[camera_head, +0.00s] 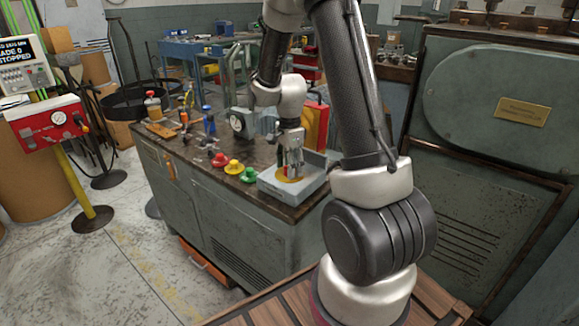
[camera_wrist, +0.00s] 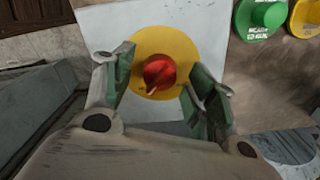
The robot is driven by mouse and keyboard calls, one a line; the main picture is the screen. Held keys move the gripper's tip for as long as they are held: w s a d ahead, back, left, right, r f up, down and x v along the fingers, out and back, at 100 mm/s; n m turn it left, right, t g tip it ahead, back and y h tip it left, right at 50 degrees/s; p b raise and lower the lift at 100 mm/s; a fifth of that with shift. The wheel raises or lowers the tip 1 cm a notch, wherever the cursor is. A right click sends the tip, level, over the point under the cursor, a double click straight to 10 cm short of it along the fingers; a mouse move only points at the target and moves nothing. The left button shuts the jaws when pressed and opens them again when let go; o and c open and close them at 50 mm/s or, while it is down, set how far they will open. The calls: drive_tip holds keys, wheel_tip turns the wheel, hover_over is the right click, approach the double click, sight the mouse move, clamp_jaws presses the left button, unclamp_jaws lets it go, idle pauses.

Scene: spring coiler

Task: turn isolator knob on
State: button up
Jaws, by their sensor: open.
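The isolator knob (camera_wrist: 160,74) is red and sits on a round yellow plate (camera_wrist: 178,42) on a pale grey box (camera_wrist: 112,22). In the wrist view a light pointer mark on the knob points down and to the left. My gripper (camera_wrist: 166,72) is open, with one finger on each side of the knob and gaps visible between. In the head view my gripper (camera_head: 290,168) points down over the grey box (camera_head: 308,188) on the bench top. There the gripper mostly hides the knob, and part of the yellow plate shows.
Green (camera_head: 249,174), yellow (camera_head: 233,166) and red (camera_head: 219,159) buttons stand left of the box. A large grey machine cabinet (camera_head: 490,100) is at right.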

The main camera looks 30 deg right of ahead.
wheel_tip(320, 180, up, 12)
drive_tip(key=shift+f, duration=0.15)
idle(0.6)
drive_tip(key=s+a+r+n+t, duration=0.2)
drive_tip(key=s+r+n, duration=0.4)
drive_tip(key=s+n, duration=0.3)
drive_tip(key=s+a+r+n+t, duration=0.2)
drive_tip(key=s+r+n, duration=0.3)
drive_tip(key=s+n, duration=0.4)
drive_tip(key=s+a, duration=0.1)
drive_tip(key=s, duration=0.4)
drive_tip(key=shift+s+r+n, duration=0.3)
drive_tip(key=shift+s+r, duration=0.05)
